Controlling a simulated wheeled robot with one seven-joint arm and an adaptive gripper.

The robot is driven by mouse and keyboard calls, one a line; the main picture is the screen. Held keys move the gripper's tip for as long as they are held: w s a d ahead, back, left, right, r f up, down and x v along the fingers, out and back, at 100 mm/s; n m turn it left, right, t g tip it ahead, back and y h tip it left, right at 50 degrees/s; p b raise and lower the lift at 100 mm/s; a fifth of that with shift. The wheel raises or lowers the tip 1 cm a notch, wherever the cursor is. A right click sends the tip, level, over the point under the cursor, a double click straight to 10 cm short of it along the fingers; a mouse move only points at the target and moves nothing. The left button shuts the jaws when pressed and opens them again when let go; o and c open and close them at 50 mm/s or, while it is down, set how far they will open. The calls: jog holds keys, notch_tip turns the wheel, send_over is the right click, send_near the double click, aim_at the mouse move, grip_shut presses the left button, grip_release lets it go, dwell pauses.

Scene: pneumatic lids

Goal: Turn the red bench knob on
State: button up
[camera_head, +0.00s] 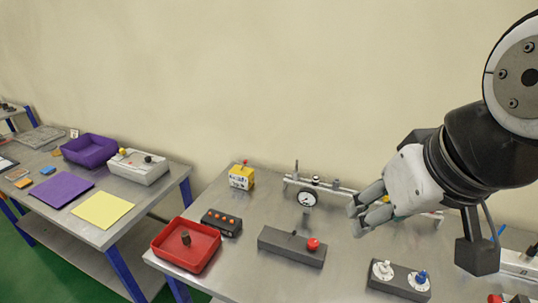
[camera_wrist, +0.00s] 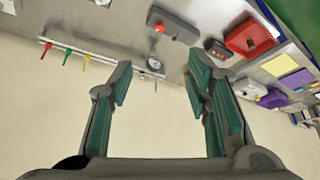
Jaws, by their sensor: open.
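The red knob (camera_head: 313,243) sits on the right part of a dark grey box (camera_head: 285,248) near the middle of the metal bench. In the wrist view the red knob (camera_wrist: 159,29) shows near the top, on its grey box (camera_wrist: 178,27). My gripper (camera_head: 362,213) is open and empty, above and to the right of the knob in the head view, apart from it. In the wrist view my gripper (camera_wrist: 160,72) has its two fingers spread wide with nothing between them. I cannot tell the knob's turned position.
A rail with a pressure gauge (camera_head: 308,198) stands behind the box. A grey box with white and blue knobs (camera_head: 400,279) is at front right. A red tray (camera_head: 184,262), a black button box (camera_head: 222,222) and a yellow box (camera_head: 241,177) are to the left.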

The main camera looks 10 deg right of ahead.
jog(key=w+f+m+g+h+b, duration=0.1)
jog(key=w+f+g, duration=0.15)
jog(key=w, duration=0.35)
jog(key=w+f+g, duration=0.1)
jog(key=w+f, duration=0.3)
jog(key=w, duration=0.3)
jog(key=m+g+y+b, duration=0.1)
jog(key=g, duration=0.1)
send_over(313, 242)
notch_tip(313, 242, down, 12)
notch_tip(313, 242, down, 13)
jog(key=shift+f, duration=0.15)
grip_shut()
